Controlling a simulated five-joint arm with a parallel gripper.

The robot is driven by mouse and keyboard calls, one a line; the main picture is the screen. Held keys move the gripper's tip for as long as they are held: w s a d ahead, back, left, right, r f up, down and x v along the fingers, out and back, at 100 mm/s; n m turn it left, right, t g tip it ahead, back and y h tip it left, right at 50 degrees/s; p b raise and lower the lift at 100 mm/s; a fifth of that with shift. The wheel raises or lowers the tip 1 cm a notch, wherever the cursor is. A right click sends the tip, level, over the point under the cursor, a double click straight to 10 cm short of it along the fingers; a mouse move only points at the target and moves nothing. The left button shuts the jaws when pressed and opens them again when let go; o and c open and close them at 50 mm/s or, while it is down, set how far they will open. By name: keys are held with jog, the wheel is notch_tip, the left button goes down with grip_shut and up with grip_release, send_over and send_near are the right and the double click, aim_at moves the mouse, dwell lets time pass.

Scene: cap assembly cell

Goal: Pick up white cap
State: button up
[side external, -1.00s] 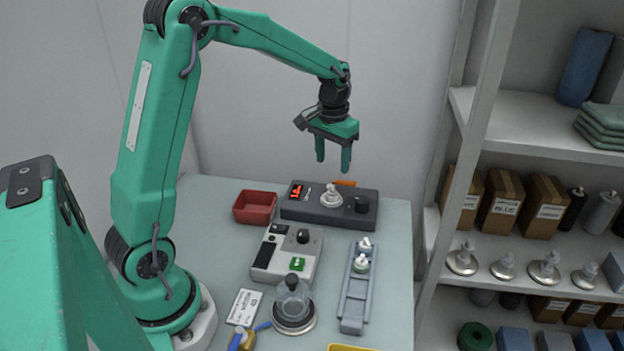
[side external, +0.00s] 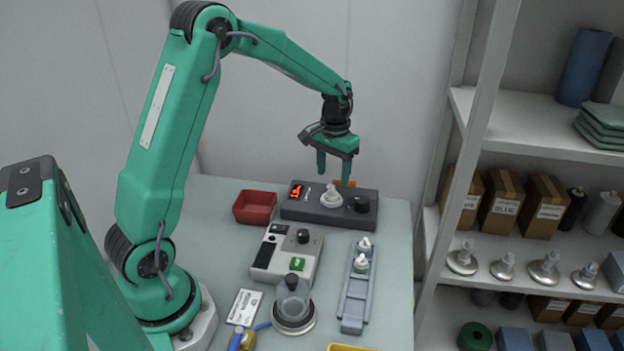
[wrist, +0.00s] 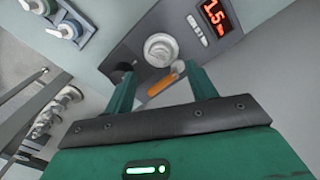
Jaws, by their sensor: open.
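A white nozzle-shaped cap (side external: 330,197) stands on the dark grey box with a red display; it also shows in the wrist view (wrist: 160,49). Two more small whitish caps stand on the grey-blue rail: a rear one (side external: 364,243) and a front one with a greenish base (side external: 361,264). They show at the upper left of the wrist view (wrist: 70,29). My gripper (side external: 333,178) is open and empty above the rear of the dark box, apart from the cap. In the wrist view, the cap lies just beyond and between the fingertips (wrist: 160,71).
The dark box (side external: 292,212) has a black knob (side external: 361,204). An orange handle (wrist: 162,86) lies behind it. A shelf unit (side external: 474,150) rises at the right.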

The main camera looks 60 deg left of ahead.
aim_at(332, 186)
jog(key=shift+f, duration=2.6)
jog(key=c, duration=0.8)
jog(key=shift+c, duration=0.2)
